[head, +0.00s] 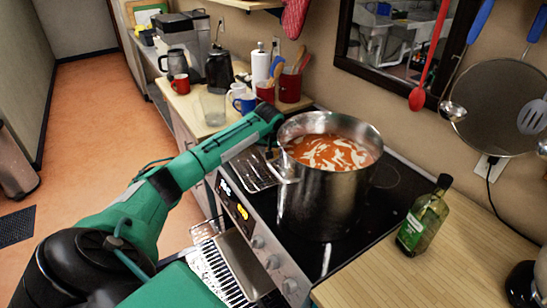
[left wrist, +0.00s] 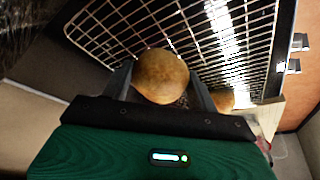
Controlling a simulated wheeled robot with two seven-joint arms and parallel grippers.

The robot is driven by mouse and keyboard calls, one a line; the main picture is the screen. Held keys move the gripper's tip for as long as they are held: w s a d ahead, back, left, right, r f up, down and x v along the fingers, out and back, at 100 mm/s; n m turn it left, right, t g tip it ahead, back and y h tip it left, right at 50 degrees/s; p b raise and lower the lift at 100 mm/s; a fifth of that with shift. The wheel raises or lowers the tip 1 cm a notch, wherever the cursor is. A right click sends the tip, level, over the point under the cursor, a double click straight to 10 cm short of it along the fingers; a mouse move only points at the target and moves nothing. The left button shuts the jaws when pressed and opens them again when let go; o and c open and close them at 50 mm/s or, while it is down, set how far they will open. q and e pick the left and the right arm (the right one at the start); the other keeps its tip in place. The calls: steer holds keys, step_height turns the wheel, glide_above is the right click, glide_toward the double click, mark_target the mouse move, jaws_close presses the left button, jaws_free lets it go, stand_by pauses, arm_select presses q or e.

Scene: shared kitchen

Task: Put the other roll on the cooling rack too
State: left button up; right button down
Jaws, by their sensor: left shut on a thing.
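In the left wrist view, my left gripper (left wrist: 160,88) is shut on a round brown roll (left wrist: 161,73), one finger on each side of it. The other roll (left wrist: 224,99) shows partly, just beyond the right-hand finger. I cannot tell what that roll rests on. The wire cooling rack (left wrist: 262,38) fills the upper part of this view, close behind the held roll; I cannot tell whether they touch. In the head view the rack (head: 254,170) lies left of the pot. My left arm reaches across to there, but its fingertips and both rolls are hidden. My right gripper is not in view.
A large steel pot of orange soup (head: 328,190) stands on the black stove (head: 365,225), close to my left arm. A green bottle (head: 425,215) stands to its right. Mugs, a glass pitcher (head: 212,106) and a utensil crock (head: 290,88) stand on the far counter.

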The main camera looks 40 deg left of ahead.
arm_select(q)
steer(key=shift+f, duration=1.8)
steer(key=o, duration=1)
steer(key=shift+f, duration=0.1)
steer(key=shift+c, duration=0.2)
steer(key=b+v, duration=0.1)
steer(key=v, duration=0.7)
steer(key=shift+f, duration=0.1)
